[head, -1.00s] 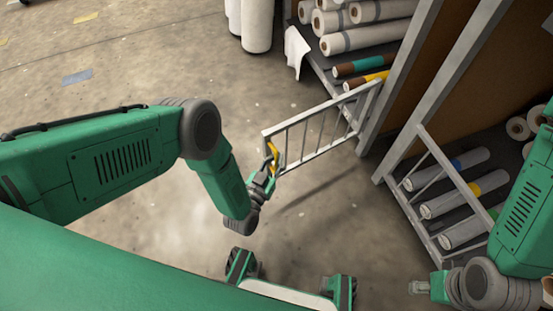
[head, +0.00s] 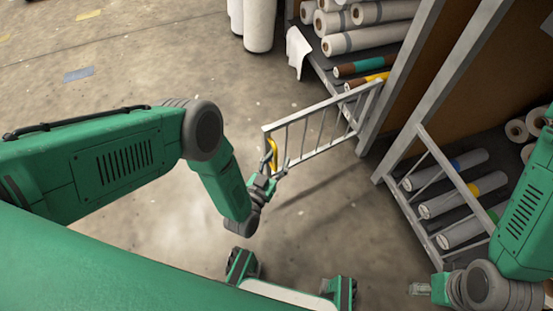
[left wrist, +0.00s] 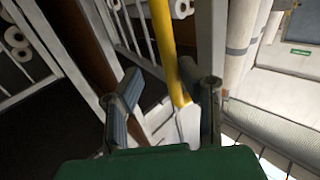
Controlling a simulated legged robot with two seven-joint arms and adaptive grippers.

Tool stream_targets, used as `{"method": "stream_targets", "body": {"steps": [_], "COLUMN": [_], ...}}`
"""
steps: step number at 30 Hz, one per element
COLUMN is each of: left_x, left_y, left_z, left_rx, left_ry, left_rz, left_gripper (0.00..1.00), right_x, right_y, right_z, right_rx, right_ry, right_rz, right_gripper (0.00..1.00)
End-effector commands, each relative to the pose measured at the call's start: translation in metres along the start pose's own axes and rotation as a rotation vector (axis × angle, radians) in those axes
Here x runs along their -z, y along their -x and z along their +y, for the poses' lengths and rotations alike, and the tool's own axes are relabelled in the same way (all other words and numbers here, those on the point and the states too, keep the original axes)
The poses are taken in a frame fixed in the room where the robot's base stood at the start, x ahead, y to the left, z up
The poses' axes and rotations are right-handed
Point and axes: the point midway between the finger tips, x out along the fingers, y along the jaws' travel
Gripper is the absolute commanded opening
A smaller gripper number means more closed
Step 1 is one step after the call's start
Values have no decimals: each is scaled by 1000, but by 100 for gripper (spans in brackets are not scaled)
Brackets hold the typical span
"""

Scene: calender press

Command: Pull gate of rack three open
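A pale barred gate (head: 322,132) stands swung out from its rack post (head: 385,85), over the open floor. Its yellow handle (head: 272,154) is on the free end. My left gripper (head: 272,177) is at that end, just below the handle, with its fingers spread. In the left wrist view the yellow handle (left wrist: 164,45) runs between the two parted fingers of my left gripper (left wrist: 168,95), without visible contact. My right gripper (head: 419,288) is at the lower right, away from the gate; its fingers are too small to judge.
A second barred gate (head: 447,167) closes the right bay, which holds several rolls (head: 447,195). White rolls (head: 370,38) lie in the upper bay, with a white cloth (head: 298,48) hanging at its edge. The floor (head: 130,60) left of the gate is mostly clear.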

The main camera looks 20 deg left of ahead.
Motion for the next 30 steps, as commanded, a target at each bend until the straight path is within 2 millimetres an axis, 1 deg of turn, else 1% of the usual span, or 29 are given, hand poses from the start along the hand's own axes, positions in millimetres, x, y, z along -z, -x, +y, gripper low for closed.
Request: {"method": "stream_targets", "body": {"steps": [2, 5, 12, 18, 21, 24, 30], "left_x": [-1, -1, -3, -4, -3, -3, -3], "left_y": [6, 20, 72, 107, 116, 121, 122], "left_z": [1, 0, -2, -5, -5, -4, -4], "left_rx": [-2, -2, 0, 4, 5, 4, 2], "left_ry": [1, 1, 3, 2, 2, 2, 2], "left_rz": [-2, -4, -7, -8, -5, -5, -3], "left_gripper": [33, 33, 33, 33, 33, 33, 33], "right_x": [-1, -1, -1, -1, -1, -1, -1], "right_y": [0, 0, 0, 0, 0, 0, 0], "right_z": [0, 0, 0, 0, 0, 0, 0], "right_rx": [0, 0, -1, 0, 0, 0, 0], "right_ry": [0, 0, 0, 0, 0, 0, 0], "right_rz": [-2, -2, -1, -2, -2, -2, -2], "right_gripper": [40, 40, 40, 40, 40, 40, 40]}}
